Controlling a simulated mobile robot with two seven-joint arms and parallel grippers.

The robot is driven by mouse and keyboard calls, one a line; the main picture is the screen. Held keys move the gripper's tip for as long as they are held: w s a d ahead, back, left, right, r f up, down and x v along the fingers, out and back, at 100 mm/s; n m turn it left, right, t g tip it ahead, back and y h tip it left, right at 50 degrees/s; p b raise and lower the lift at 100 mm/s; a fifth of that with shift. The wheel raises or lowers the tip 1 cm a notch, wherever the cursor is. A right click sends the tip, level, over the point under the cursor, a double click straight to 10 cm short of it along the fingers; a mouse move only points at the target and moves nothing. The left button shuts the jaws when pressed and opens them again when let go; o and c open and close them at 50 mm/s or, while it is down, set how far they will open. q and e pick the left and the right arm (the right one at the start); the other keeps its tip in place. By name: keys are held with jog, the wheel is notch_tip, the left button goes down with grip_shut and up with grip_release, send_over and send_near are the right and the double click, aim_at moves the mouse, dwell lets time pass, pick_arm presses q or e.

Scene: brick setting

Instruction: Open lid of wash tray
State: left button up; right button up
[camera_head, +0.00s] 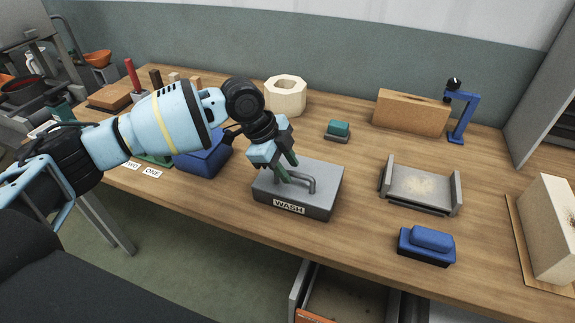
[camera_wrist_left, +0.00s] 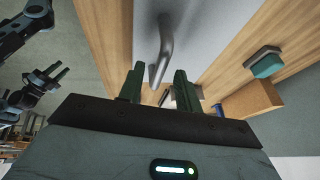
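The wash tray (camera_head: 322,205) is a grey box with a flat grey lid and a "WASH" label on its front. Its lid is down, with a bent metal bar handle (camera_head: 312,183) on top. The handle also shows in the left wrist view (camera_wrist_left: 164,52). My left gripper (camera_head: 284,168) is over the lid, beside the handle in the head view. Its two dark green fingers (camera_wrist_left: 159,80) are apart, with the handle's end near the gap; I see no grip on it. My right gripper (camera_wrist_left: 57,73) shows only in the left wrist view, away from the tray, its fingers apart.
A blue box (camera_head: 205,160) stands left of the tray. A blue-topped block (camera_head: 427,241), a grey open holder (camera_head: 420,188) and a teal sponge-like block (camera_head: 338,129) are to the right. A white hexagonal container (camera_head: 285,97) is behind. An open drawer (camera_head: 345,297) is below.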

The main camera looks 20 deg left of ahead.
pick_arm(q)
jog(key=shift+f, duration=0.15)
jog(key=shift+c, duration=0.4)
grip_shut()
jog(key=shift+w+d, duration=0.1)
jog(key=shift+w, duration=0.05)
